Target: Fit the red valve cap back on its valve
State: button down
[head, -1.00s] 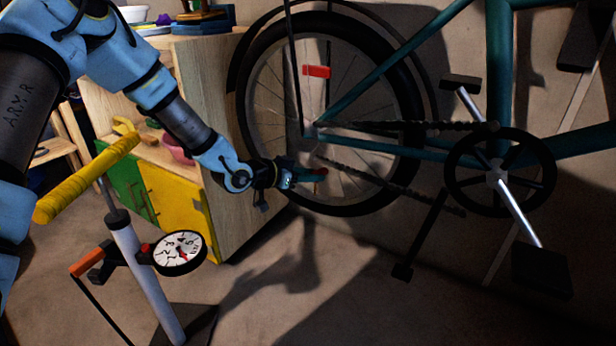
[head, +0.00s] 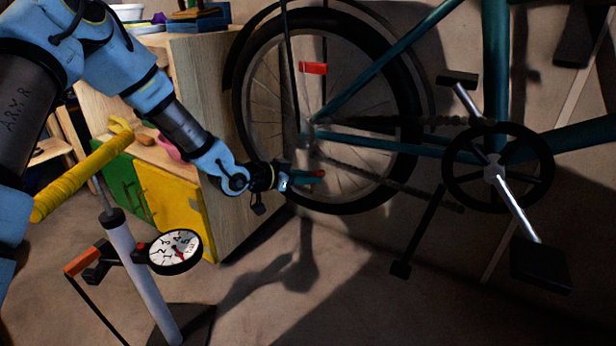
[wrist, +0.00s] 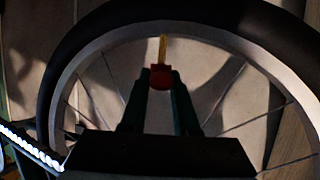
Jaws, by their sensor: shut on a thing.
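My gripper (head: 312,177) is in front of the lower part of the bicycle's rear wheel (head: 380,187). It is shut on the red valve cap (wrist: 161,78), which sits between the fingertips in the wrist view. The cap also shows as a small red spot at the fingertips in the head view (head: 319,173). A thin yellow-brass valve (wrist: 163,48) shows directly beyond the cap, against the wheel rim (wrist: 205,36). Cap and valve look roughly in line in the wrist view. I cannot tell whether they touch. The valve is too small to make out in the head view.
A floor pump with a yellow handle (head: 82,178) and round gauge (head: 175,251) stands at the left front. A wooden cabinet (head: 235,150) is behind my arm. The crank and pedals (head: 495,172) are at the right. Open floor lies below the wheel.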

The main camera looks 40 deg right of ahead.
jog(key=shift+f+b, duration=0.35)
jog(key=shift+f, duration=0.3)
jog(key=shift+f, duration=0.15)
jog(key=c, duration=0.6)
grip_release()
jog(key=p+v, duration=0.3)
jog(key=v, duration=0.7)
jog(key=shift+a, duration=0.4)
jog(key=shift+s, duration=0.1)
